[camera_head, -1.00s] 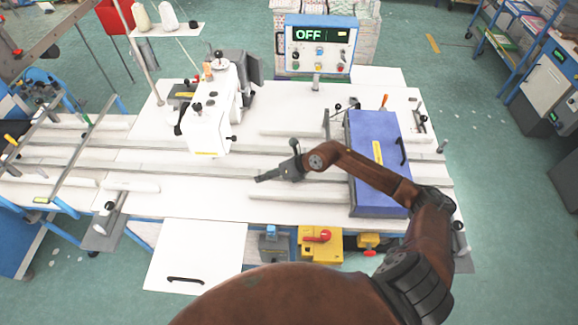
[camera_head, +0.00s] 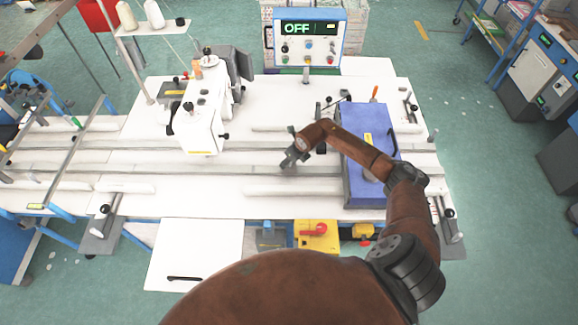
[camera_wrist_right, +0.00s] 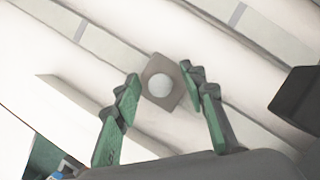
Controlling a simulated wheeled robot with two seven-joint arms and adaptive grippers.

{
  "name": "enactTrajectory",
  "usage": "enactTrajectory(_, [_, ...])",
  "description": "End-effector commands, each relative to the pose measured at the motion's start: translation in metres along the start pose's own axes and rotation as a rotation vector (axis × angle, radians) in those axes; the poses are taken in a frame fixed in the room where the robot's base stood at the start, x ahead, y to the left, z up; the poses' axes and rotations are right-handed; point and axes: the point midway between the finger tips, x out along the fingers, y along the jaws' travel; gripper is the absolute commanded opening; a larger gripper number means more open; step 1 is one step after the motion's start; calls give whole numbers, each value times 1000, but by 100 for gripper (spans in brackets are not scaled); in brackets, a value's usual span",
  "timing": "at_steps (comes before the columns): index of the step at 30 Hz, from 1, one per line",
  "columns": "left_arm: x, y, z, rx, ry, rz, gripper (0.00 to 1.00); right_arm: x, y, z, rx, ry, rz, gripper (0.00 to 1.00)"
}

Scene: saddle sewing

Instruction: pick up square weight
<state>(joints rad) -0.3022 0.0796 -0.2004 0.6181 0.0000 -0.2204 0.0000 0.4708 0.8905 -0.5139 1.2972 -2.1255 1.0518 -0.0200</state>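The square weight (camera_wrist_right: 151,67) is a small grey-brown block with a pale round knob on top. In the right wrist view it lies between the fingertips of my right gripper (camera_wrist_right: 160,74), which is open with green-padded fingers on either side. Gaps show between the fingers and the weight; I cannot tell the height between them. In the head view my right gripper (camera_head: 288,162) points down over the white table (camera_head: 225,205), left of the blue box. I cannot make out the weight there. My left gripper is not in view.
The blue box (camera_head: 362,170) stands beside my right forearm. A white sewing machine (camera_head: 203,125) stands to the left. Long rails run across the table. A control panel reading OFF (camera_head: 308,38) is at the back. A dark block (camera_wrist_right: 297,97) shows at right in the wrist view.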

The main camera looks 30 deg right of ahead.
Motion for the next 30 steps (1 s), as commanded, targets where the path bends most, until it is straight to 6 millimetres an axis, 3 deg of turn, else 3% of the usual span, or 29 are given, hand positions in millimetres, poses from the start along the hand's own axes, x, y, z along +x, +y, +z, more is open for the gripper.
enactTrajectory(7, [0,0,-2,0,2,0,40,2,-1,-1,1,0,-1,39])
enactTrajectory(24, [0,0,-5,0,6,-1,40,2,-1,-1,1,-1,-1,0])
enactTrajectory(30, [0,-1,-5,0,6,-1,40,2,-1,-1,1,-1,-1,0])
